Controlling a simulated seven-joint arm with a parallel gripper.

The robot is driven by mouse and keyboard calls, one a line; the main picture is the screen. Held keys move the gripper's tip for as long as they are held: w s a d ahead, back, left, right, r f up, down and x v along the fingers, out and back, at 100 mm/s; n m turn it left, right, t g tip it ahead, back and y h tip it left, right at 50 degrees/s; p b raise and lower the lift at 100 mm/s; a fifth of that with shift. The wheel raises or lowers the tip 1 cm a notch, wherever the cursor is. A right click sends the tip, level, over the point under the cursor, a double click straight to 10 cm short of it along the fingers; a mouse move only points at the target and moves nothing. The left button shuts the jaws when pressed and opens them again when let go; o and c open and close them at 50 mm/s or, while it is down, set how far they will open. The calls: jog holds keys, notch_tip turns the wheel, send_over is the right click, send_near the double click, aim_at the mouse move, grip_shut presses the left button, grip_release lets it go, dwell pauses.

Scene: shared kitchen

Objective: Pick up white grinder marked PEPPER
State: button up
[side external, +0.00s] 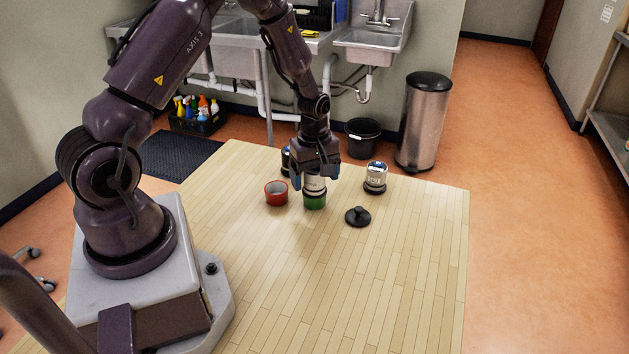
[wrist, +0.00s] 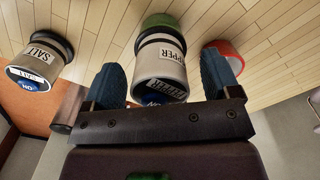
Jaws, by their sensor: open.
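The white grinder marked PEPPER (wrist: 160,67) has a dark band near its base and a blue patch on its top. It stands between the two blue fingers of my gripper (wrist: 163,70), which are apart with a visible gap on each side of it. In the side view, the grinder (side external: 314,185) is directly below my gripper, its upper part hidden by it. A green round container (side external: 315,202) is at the grinder's lower end; I cannot tell whether the grinder stands in it or behind it.
The white SALT grinder (side external: 375,178) stands to the right. A red bowl (side external: 276,196) is close on the left. A black knobbed lid (side external: 357,218) lies front right. A dark object (side external: 286,160) is partly hidden behind my gripper. The wooden table's front (side external: 330,290) is clear.

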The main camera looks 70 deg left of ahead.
jog(key=shift+f, duration=0.25)
jog(key=c, duration=1.3)
jog(key=shift+r, duration=0.1)
